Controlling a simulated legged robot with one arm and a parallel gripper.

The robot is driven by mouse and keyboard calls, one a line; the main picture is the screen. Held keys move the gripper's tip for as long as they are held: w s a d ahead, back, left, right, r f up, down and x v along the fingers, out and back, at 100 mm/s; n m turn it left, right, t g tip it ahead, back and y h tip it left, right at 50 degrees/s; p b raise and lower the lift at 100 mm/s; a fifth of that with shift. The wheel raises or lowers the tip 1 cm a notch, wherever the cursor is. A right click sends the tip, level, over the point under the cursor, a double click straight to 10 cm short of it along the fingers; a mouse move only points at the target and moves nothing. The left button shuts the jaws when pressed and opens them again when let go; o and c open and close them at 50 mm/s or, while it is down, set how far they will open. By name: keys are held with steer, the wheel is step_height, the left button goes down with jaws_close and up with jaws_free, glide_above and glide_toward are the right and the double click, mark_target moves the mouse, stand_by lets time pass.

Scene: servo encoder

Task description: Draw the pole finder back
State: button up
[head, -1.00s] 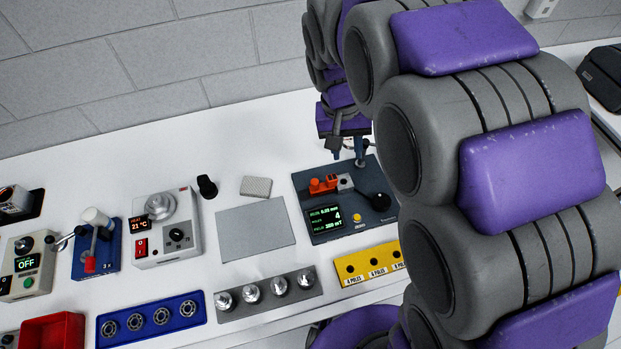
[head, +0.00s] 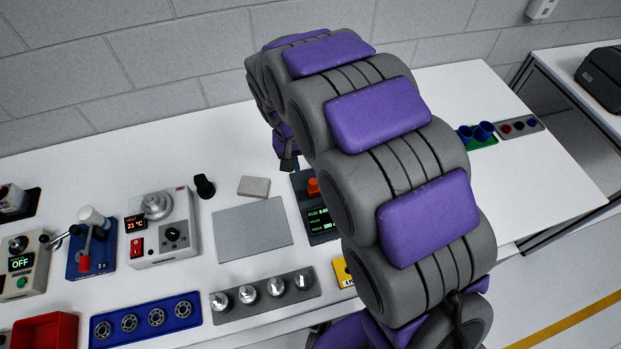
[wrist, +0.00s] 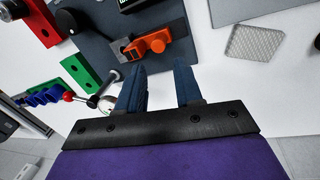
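The pole finder (head: 302,220) is a dark blue-grey station with a green-lettered display, partly hidden behind my arm in the head view. Its orange slider part (head: 312,187) shows at the station's top. In the wrist view the orange part (wrist: 155,42) sits on a grey block on the station's dark plate (wrist: 95,50). My gripper (wrist: 160,68) has its two blue fingers apart with nothing between them. The orange part lies just beyond the fingertips, apart from them in the picture. In the head view my gripper (head: 288,163) is mostly hidden by my arm.
A grey mat (head: 252,230) and a light perforated block (head: 253,186) lie left of the station. A heater box (head: 162,228) stands further left. A yellow strip (head: 343,271) is partly hidden.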

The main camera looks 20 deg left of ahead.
mark_target(312, 180)
steer(key=f, duration=0.2)
steer(key=d+f, duration=0.1)
steer(key=f, duration=0.2)
steer(key=f+b, duration=0.1)
steer(key=f, duration=0.2)
steer(key=shift+w+d, duration=0.25)
steer(key=shift+d, duration=0.05)
steer(key=shift+c, duration=0.4)
jaws_close()
